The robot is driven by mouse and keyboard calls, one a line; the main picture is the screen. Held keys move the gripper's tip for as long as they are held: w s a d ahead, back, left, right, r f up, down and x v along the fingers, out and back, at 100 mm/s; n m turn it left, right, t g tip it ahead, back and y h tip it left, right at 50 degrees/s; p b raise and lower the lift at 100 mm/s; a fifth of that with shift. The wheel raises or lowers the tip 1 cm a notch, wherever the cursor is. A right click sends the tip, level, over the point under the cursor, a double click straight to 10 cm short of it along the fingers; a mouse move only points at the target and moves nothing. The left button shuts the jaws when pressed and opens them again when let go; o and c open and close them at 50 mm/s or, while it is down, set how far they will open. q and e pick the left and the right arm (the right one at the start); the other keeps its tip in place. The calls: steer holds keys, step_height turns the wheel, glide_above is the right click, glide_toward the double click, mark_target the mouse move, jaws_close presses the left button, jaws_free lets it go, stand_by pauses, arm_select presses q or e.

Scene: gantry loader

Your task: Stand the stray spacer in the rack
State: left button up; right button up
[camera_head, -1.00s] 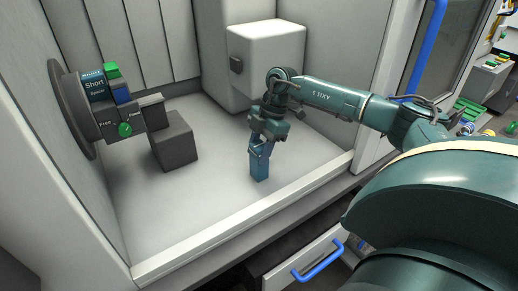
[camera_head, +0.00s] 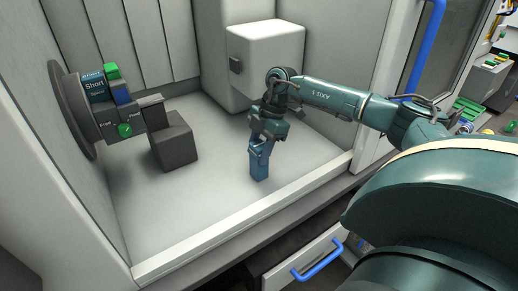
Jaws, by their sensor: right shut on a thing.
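A small blue block (camera_head: 259,170), which looks like the spacer, stands upright at the floor of the machine's enclosure. My right gripper (camera_head: 260,147) points down from above and is shut on the top of this block. I cannot tell whether the block touches the floor or hangs just above it. My left gripper is not in view. I do not see a thing that I can clearly name as the rack.
A grey round chuck (camera_head: 75,110) with labelled, coloured blocks sits on the left wall. A dark grey block (camera_head: 175,145) stands beside it. A white box (camera_head: 265,60) is behind my gripper. A raised front sill (camera_head: 240,220) and an open drawer (camera_head: 305,255) lie nearer.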

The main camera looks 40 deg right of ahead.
steer(key=shift+r+p, duration=0.55)
steer(key=shift+r, duration=0.05)
steer(key=shift+r+p, duration=1.25)
steer(key=shift+p, duration=0.1)
steer(key=shift+r+p, duration=1.35)
steer(key=shift+r, duration=0.05)
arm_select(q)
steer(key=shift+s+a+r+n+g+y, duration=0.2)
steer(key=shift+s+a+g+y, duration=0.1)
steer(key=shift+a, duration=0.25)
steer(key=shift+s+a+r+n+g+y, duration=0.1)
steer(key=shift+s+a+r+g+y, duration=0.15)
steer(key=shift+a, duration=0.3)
arm_select(e)
steer(key=shift+r, duration=0.1)
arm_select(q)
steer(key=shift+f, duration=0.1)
